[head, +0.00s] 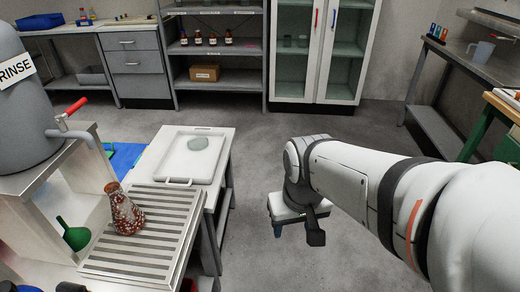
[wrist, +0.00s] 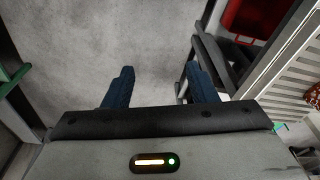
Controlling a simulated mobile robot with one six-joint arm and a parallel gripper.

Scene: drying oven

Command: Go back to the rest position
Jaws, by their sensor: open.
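My gripper (head: 294,230) hangs low over the bare floor in the head view, to the right of the white bench and apart from it. My white arm reaches in from the right side of the head view and hides part of the floor.
A slatted rack (head: 130,252) bears a flask (head: 124,211) of reddish contents. In the wrist view, dark bench framing (wrist: 212,65) shows close to the right finger. Open floor (head: 330,122) lies beyond my arm.

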